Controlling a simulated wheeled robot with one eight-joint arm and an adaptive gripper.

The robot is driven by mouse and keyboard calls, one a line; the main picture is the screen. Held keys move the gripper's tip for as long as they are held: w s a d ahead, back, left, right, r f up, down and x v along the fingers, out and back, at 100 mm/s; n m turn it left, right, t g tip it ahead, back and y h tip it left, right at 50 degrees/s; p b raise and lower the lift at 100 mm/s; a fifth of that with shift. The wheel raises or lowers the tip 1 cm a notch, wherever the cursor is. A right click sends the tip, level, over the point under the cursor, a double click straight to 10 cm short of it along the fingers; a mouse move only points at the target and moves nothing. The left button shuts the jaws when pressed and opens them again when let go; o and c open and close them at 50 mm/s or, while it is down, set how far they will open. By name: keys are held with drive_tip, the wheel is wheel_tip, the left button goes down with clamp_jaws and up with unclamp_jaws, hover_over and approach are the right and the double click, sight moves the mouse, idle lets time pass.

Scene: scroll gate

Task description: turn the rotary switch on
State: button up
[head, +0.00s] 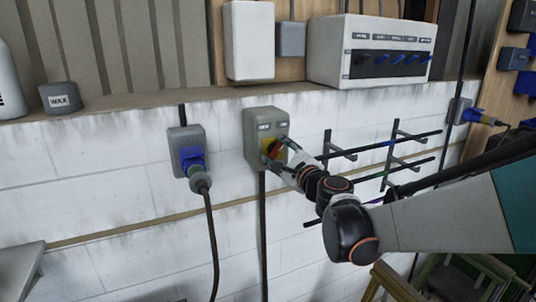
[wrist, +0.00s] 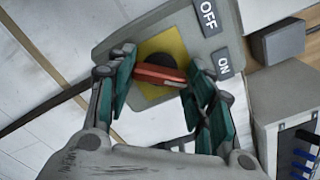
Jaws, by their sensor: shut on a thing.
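The rotary switch is a grey box (head: 263,118) on the white block wall, with a yellow plate and a red handle. In the wrist view the yellow plate (wrist: 178,47) has a black round hub (wrist: 168,64), and the red handle (wrist: 158,75) lies across it. The OFF label (wrist: 209,15) and the ON label (wrist: 223,65) sit on the box's right edge there. The handle's right end points roughly toward ON, tilted slightly below it. My gripper (wrist: 160,84) is shut on the red handle, a finger at each end. In the head view my gripper (head: 283,160) partly covers the handle.
A blue plug in a grey socket (head: 186,141) hangs left of the switch. A wall rack with rods (head: 375,160) stands close to its right, behind my arm. A ledge above holds a wax tin (head: 59,97) and a grey panel box (head: 368,50).

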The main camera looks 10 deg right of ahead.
drive_tip(key=shift+s+f, duration=0.1)
idle(0.3)
drive_tip(key=o, duration=1.1)
drive_tip(key=shift+c, duration=0.2)
drive_tip(key=s+d, duration=0.1)
drive_tip(key=s, duration=0.6)
drive_tip(key=shift+s+d, duration=0.25)
